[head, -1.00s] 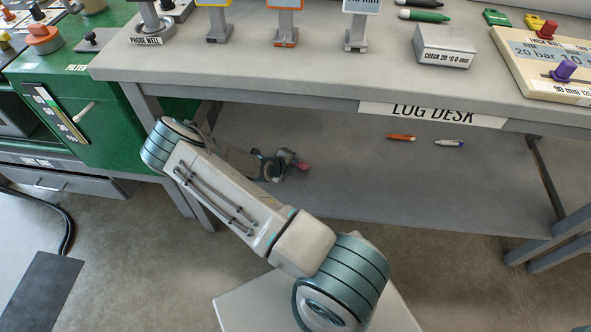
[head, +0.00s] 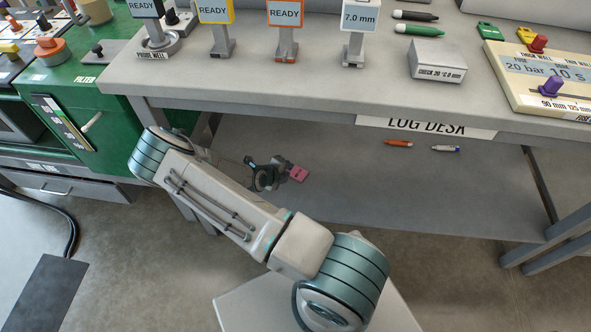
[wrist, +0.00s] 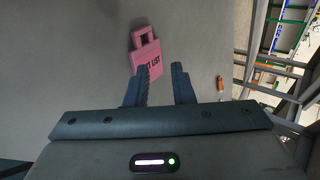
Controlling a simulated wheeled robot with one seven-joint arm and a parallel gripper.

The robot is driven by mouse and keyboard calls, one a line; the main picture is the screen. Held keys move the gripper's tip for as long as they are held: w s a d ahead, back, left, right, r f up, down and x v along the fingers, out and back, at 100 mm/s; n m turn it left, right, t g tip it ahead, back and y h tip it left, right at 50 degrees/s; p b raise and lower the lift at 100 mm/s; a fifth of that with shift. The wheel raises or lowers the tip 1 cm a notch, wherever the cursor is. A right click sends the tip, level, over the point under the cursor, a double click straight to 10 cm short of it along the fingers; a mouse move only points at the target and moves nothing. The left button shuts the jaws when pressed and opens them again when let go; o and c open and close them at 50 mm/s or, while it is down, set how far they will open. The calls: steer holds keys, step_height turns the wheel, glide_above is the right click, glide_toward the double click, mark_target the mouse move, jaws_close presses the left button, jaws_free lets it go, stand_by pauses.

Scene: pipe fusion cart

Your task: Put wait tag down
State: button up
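The pink tag (wrist: 146,55) lies on the grey lower shelf (wrist: 80,60) in the wrist view, with a handle-like loop at its top and partly readable dark print. My gripper (wrist: 163,75) is open, its two dark fingers apart with bare shelf showing between them. The left finger overlaps the tag's lower edge; I cannot tell whether it touches it. In the head view the tag (head: 299,175) shows just beyond the tip of my gripper (head: 285,172), under the desk top.
An orange pen (head: 398,143) and a white pen (head: 446,149) lie on the lower shelf to the right. The log desk top (head: 300,90) overhangs my gripper. Shelf between the tag and the pens is clear. A desk leg (head: 543,180) stands at right.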

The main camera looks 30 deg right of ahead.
steer(key=shift+p+v, duration=0.85)
steer(key=shift+v, duration=0.8)
step_height(320, 180, up, 8)
steer(key=s+a+p, duration=0.1)
steer(key=a+p, duration=0.1)
steer(key=p, duration=0.5)
